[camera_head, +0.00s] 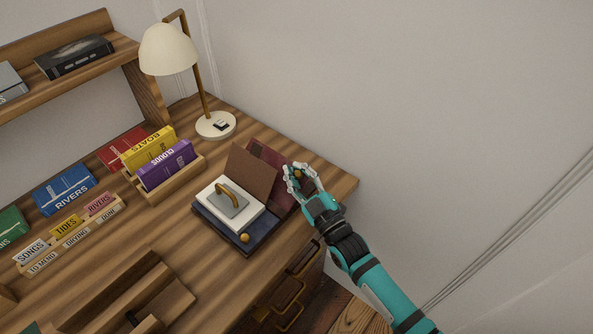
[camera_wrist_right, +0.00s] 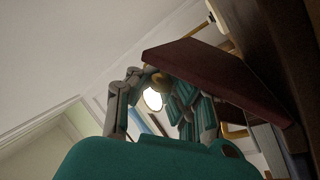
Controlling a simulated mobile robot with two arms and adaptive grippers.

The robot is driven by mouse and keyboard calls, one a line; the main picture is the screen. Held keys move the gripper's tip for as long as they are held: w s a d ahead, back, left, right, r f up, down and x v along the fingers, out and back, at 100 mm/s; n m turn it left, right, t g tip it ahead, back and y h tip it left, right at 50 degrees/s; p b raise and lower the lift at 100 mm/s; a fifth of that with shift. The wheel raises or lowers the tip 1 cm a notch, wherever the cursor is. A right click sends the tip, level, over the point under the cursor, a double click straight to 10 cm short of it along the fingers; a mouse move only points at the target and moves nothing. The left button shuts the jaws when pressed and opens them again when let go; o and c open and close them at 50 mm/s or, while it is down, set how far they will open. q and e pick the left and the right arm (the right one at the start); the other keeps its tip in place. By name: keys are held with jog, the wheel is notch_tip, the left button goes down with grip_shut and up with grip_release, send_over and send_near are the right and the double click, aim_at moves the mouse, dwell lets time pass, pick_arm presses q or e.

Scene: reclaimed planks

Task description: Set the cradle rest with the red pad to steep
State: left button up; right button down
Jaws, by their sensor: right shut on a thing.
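The cradle rest with the dark red pad (camera_head: 262,163) is at the right of the book cradle, near the desk's right end. Its panel (camera_wrist_right: 215,68) also shows in the right wrist view, tilted. My right gripper (camera_head: 298,177) is shut on a brass knob (camera_head: 299,173) at the red rest's outer edge; the fingers partly hide the knob. The knob (camera_wrist_right: 160,82) shows between the fingers (camera_wrist_right: 156,90) in the wrist view. A brown book cover (camera_head: 252,172) stands tilted against the red rest and hides part of it. My left gripper is not in view.
The other rest, with a dark blue pad (camera_head: 220,232), has a brass knob (camera_head: 244,238). White pages (camera_head: 211,194) lie on it under a grey weight (camera_head: 226,200) with a handle. A lamp (camera_head: 215,124) and book trays stand nearby. Space beyond the desk's right edge is clear.

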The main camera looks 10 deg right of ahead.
jog(key=shift+s+f, duration=0.2)
jog(key=shift+f, duration=0.3)
jog(key=c, duration=1.7)
grip_release()
jog(key=o, duration=0.5)
jog(key=shift+s+d+r, duration=0.15)
jog(key=shift+s+r, duration=0.05)
jog(key=shift+r, duration=0.1)
jog(key=shift+c, duration=0.2)
jog(key=shift+w, duration=0.1)
jog(key=v, duration=1.2)
jog(key=shift+r, duration=0.1)
